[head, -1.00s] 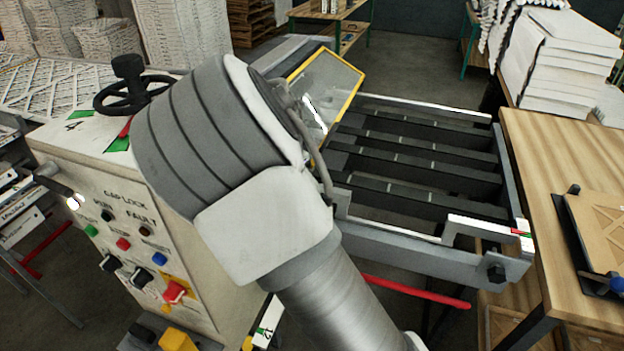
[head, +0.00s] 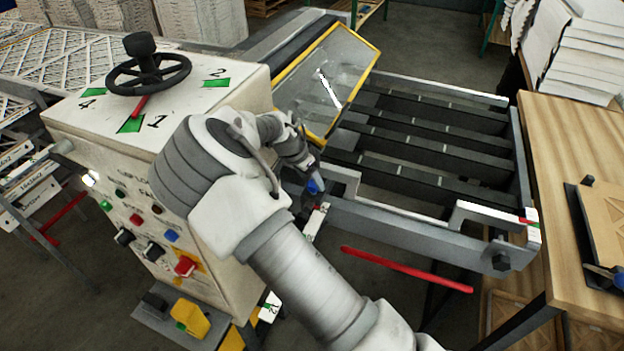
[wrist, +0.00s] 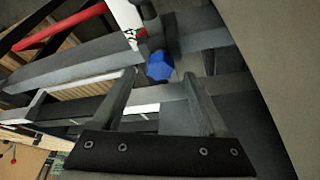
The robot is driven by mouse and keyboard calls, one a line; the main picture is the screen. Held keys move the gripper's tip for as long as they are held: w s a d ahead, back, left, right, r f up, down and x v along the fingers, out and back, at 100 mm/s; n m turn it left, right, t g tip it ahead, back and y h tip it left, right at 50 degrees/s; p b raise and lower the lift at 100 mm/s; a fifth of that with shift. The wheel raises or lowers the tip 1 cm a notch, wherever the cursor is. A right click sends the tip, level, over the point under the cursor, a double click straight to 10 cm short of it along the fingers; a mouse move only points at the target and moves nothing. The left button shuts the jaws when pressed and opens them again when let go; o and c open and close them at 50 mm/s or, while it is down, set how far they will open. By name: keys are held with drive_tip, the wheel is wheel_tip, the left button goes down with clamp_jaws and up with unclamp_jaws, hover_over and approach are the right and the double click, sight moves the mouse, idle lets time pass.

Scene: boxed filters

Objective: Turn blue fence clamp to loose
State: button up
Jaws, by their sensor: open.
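The blue fence clamp (wrist: 160,65) is a blue faceted knob on a dark mount by the grey rail. In the wrist view it lies just beyond and between my open fingertips, with nothing gripped. In the head view the blue clamp (head: 315,186) is a small patch at the end of my arm, at the near left corner of the slatted conveyor. My gripper (wrist: 160,82) is open, its two fingers pointing toward the knob. In the head view my gripper (head: 307,172) is dark and small, partly hidden by my wrist. Contact with the knob cannot be told.
A machine cabinet (head: 150,160) with a black handwheel (head: 148,75) and buttons stands left of my arm. A yellow-framed clear guard (head: 330,80) rises close behind my gripper. A red bar (head: 405,270) sticks out in front. The slatted conveyor (head: 430,215) extends right.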

drive_tip(key=shift+x, duration=1.05)
clamp_jaws()
